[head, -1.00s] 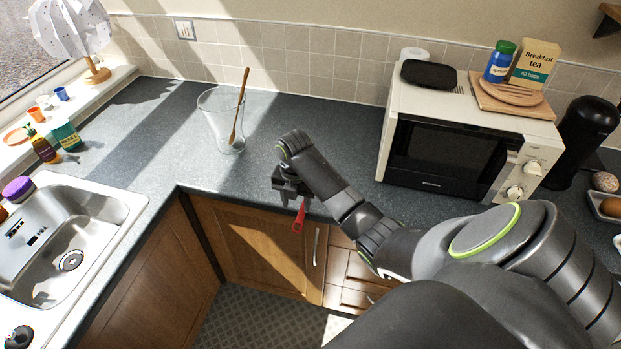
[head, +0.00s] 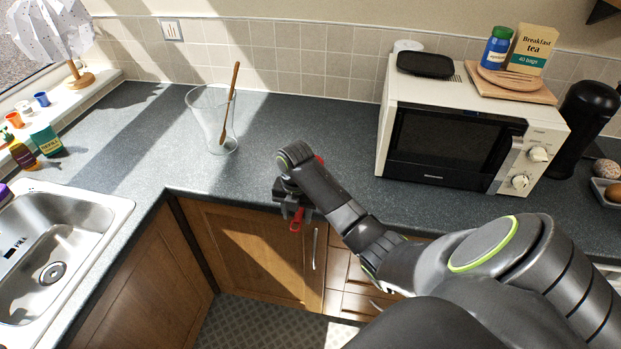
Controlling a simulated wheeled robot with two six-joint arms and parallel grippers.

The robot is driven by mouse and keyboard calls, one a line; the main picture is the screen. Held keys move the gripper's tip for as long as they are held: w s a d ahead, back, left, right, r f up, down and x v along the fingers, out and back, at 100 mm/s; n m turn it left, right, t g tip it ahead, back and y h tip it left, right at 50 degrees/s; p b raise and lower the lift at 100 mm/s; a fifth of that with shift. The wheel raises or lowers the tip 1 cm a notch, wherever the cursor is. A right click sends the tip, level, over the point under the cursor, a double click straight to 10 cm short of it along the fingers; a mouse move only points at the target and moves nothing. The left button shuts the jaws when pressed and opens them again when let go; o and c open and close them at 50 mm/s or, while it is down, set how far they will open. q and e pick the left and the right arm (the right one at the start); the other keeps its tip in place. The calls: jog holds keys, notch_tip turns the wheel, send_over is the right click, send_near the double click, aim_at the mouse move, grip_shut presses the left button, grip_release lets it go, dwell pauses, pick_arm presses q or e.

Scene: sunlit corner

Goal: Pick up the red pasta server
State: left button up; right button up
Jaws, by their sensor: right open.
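The red pasta server (head: 296,222) is mostly hidden behind my right gripper and wrist. One red end shows below the fingers, beyond the counter's front edge, and a small red bit shows behind the wrist. My right gripper (head: 292,211) is open and points down at the front edge of the counter, with its fingers at the server's near end. Whether the fingers touch it or stand around it I cannot tell. My left gripper is not in view.
A clear glass vase (head: 212,120) with a wooden spoon (head: 229,105) stands behind and left on the dark counter (head: 300,120). A white microwave (head: 455,135) stands at the right, near my right arm. A sink (head: 45,255) is at the left. The counter's middle is clear.

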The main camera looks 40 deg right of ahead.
jog(key=shift+r, duration=0.1)
jog(key=shift+s, duration=0.1)
jog(key=shift+c, duration=2.4)
jog(key=c, duration=0.5)
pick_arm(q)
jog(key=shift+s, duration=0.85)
pick_arm(e)
grip_shut()
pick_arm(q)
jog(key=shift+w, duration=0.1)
